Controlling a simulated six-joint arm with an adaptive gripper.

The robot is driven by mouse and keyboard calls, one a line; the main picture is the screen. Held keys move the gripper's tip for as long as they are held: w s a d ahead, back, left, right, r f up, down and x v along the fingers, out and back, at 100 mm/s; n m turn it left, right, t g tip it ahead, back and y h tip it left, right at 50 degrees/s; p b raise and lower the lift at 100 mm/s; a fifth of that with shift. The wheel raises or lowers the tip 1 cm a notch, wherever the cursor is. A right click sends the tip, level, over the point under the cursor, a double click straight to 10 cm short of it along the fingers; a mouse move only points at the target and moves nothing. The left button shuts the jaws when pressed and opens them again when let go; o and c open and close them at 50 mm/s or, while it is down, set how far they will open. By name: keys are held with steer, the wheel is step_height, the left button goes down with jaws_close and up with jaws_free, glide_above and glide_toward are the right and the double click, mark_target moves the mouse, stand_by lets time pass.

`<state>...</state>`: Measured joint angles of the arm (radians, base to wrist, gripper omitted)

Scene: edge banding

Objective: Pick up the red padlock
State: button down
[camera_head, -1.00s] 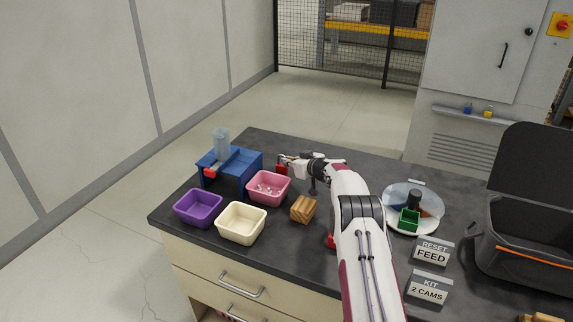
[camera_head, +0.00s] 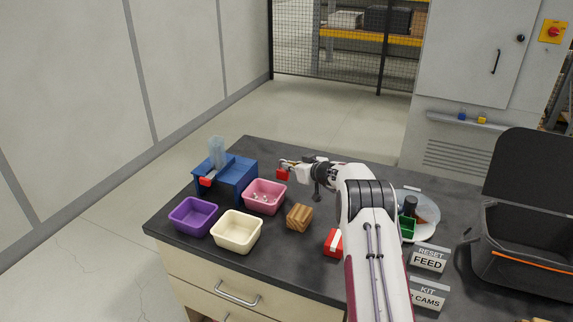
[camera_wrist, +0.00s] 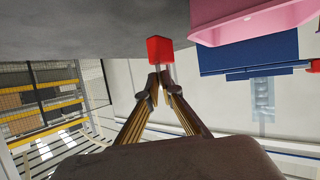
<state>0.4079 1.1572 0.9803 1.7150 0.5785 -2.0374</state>
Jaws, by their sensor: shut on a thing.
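The red padlock (camera_head: 282,174) is at the tip of my gripper (camera_head: 287,162), above the far part of the dark table, to the right of the blue feeder. In the wrist view the red padlock body (camera_wrist: 160,50) sits just beyond the fingertips of my gripper (camera_wrist: 160,78). The two fingers come together on its metal shackle. The fingers hide part of the shackle.
A blue feeder (camera_head: 243,183), pink bin (camera_head: 263,208), purple bin (camera_head: 192,232) and cream bin (camera_head: 237,248) stand at the left. A black case (camera_head: 500,265) stands at the right.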

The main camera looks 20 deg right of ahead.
steer(key=s+d, duration=0.3)
steer(key=s, duration=1.1)
stand_by(0.5)
steer(key=shift+r, duration=0.1)
